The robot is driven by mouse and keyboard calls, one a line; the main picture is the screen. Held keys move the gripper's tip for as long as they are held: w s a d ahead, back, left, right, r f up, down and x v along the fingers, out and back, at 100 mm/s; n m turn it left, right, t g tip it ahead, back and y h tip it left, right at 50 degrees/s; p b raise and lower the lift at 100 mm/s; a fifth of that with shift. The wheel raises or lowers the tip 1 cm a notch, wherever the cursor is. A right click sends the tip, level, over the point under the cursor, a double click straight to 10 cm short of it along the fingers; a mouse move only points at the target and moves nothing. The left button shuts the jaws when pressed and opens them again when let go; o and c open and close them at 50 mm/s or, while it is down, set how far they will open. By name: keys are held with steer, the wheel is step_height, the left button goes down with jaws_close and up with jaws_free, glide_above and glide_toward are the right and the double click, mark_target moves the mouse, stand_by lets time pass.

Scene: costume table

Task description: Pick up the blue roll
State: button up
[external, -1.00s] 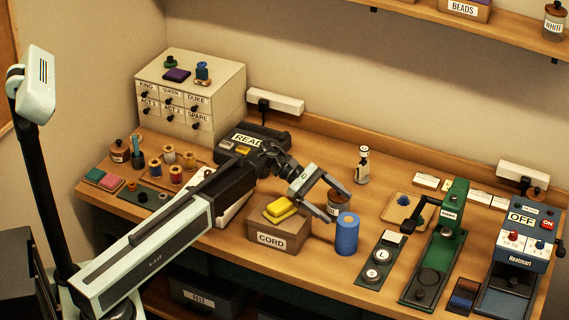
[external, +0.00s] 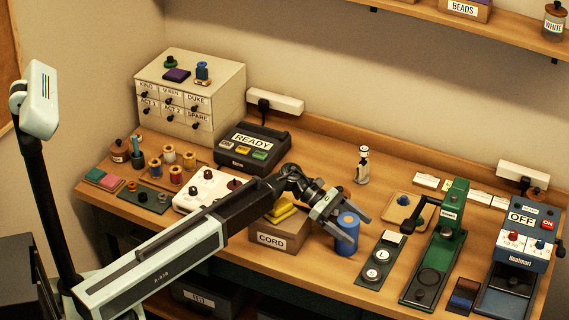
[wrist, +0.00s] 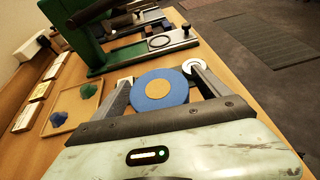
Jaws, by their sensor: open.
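The blue roll (external: 346,240) stands upright on the table, right of the CORD box (external: 274,246). In the wrist view the blue roll (wrist: 160,88) shows its round end with a tan centre, between the two fingers. My gripper (external: 360,228) is open in the external view, with its fingers at the roll's upper part, one on either side. In the wrist view my gripper (wrist: 158,84) has visible gaps at the roll's sides. Whether a finger touches the roll I cannot tell. The fingers partly hide the roll in the external view.
A plate with round buttons (external: 379,262) lies just right of the roll, and a green press (external: 447,235) stands beyond it. A small wooden tray (external: 401,208) and a bottle (external: 363,165) are behind. The CORD box holds a yellow bundle (external: 281,211).

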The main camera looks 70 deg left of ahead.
steer(key=shift+w+d, duration=0.15)
steer(key=c, duration=1.5)
step_height(320, 180, up, 10)
steer(key=p, duration=1)
steer(key=shift+r, duration=0.1)
steer(key=shift+c, duration=0.2)
